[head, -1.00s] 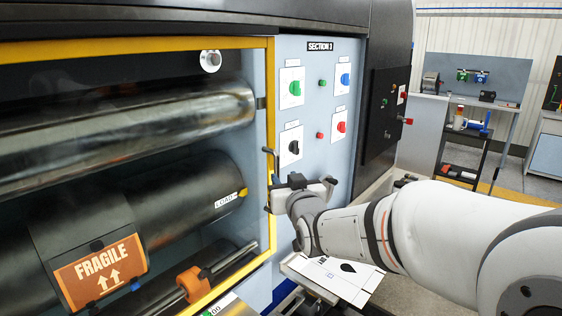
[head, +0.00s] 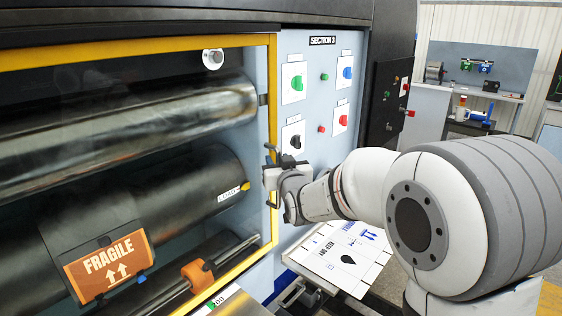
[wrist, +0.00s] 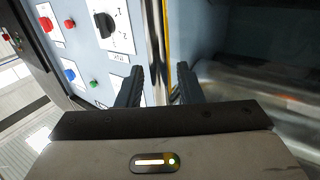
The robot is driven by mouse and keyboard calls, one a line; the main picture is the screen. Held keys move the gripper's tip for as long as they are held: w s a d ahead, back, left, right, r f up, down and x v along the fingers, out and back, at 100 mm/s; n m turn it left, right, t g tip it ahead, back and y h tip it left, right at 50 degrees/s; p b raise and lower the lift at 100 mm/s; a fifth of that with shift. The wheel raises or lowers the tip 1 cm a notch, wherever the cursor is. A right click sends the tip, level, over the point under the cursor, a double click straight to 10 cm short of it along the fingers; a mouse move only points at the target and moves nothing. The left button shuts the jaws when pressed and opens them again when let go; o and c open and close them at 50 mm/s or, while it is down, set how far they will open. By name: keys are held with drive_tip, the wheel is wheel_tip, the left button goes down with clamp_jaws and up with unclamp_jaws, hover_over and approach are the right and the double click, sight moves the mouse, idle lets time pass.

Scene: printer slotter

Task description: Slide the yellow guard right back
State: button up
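The yellow guard (head: 273,120) is a yellow-edged frame with a clear panel across the front of the printer's rollers. Its right edge stands beside the grey control panel. A small dark handle (head: 271,150) is on that right edge. My gripper (head: 268,170) is at this edge, by the handle. In the wrist view, the two dark fingers of my gripper (wrist: 161,82) are apart, with the guard's yellow edge (wrist: 167,35) showing beyond the gap. The handle is partly hidden by the fingers, and I cannot tell whether they touch it.
The control panel (head: 310,115) has several buttons and a black knob. Behind the guard are metal rollers (head: 120,120) and an orange fragile sign (head: 108,268). A tray with printed sheets (head: 345,255) sits below my arm. A workbench (head: 490,95) stands at the back right.

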clamp_jaws()
